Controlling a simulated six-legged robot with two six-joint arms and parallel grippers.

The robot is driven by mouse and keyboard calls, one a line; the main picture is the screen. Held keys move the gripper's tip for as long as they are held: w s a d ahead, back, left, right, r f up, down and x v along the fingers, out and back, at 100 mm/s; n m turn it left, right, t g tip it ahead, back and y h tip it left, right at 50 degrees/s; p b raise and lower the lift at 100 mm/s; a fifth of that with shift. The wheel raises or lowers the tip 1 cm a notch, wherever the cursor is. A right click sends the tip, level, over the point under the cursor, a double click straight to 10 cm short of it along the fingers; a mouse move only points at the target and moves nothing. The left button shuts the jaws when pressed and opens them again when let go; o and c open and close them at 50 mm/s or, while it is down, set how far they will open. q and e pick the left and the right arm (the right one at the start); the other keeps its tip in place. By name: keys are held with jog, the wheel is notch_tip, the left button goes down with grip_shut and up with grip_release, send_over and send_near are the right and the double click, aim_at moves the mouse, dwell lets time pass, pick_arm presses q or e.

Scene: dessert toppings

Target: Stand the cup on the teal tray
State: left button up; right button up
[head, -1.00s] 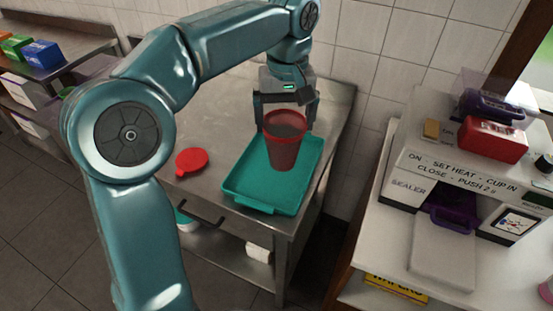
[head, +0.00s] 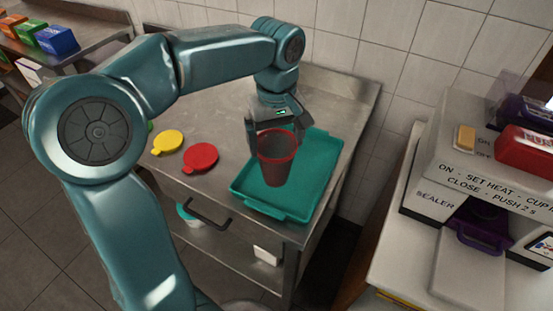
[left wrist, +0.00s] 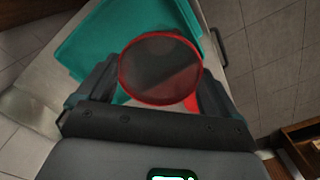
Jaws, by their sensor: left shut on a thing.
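A dark red, see-through cup (head: 276,163) with a brighter red rim is upright over the teal tray (head: 325,150). The tray lies flat on the metal table. My left gripper (head: 279,135) is shut on the cup near its rim, with one finger on each side. I cannot tell whether the cup's base touches the tray. In the left wrist view, the cup's round mouth (left wrist: 160,68) sits between the fingers of my left gripper (left wrist: 153,85), with the tray (left wrist: 100,35) behind it. My right gripper is not in view.
A red lid (head: 201,157) and a yellow lid (head: 168,141) lie on the metal table (head: 220,115) left of the tray. A white sealer (head: 433,203) stands on a separate counter at right. Coloured boxes (head: 56,40) sit far left. Most of the tray is bare.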

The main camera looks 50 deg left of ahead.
aim_at(276, 157)
pick_arm(q)
jog(key=shift+w+d+f, duration=0.1)
jog(key=shift+d+f, duration=0.1)
jog(key=shift+f, duration=0.75)
jog(key=f, duration=0.3)
jog(key=shift+a+f, duration=0.2)
jog(key=shift+f, duration=0.2)
jog(key=shift+d+f, duration=0.1)
jog(key=shift+f, duration=0.15)
